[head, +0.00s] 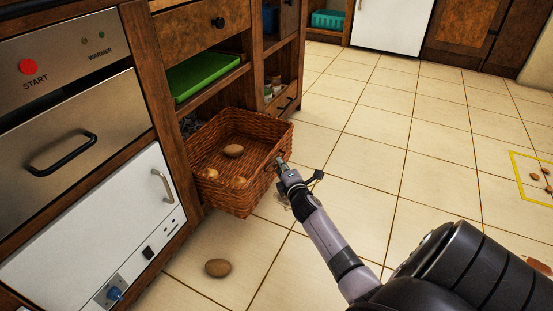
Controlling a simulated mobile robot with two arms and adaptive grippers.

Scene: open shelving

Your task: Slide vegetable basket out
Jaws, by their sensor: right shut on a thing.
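The vegetable basket (222,196) is brown wicker and sits in the lower opening of the wooden shelving, with most of it sticking out over the tiled floor. It holds several brown, potato-like vegetables (233,151). My right gripper (281,162) is shut on the rim of the basket's right-hand side. Its fingertips are small and partly hidden against the wicker. My left gripper is not in view.
A potato-like vegetable (218,268) lies on the floor in front of the basket. A green tray (204,77) sits on the shelf above. A white appliance (100,238) stands to the left. Yellow floor marking (515,170) surrounds small brown things at the far right. The middle floor is clear.

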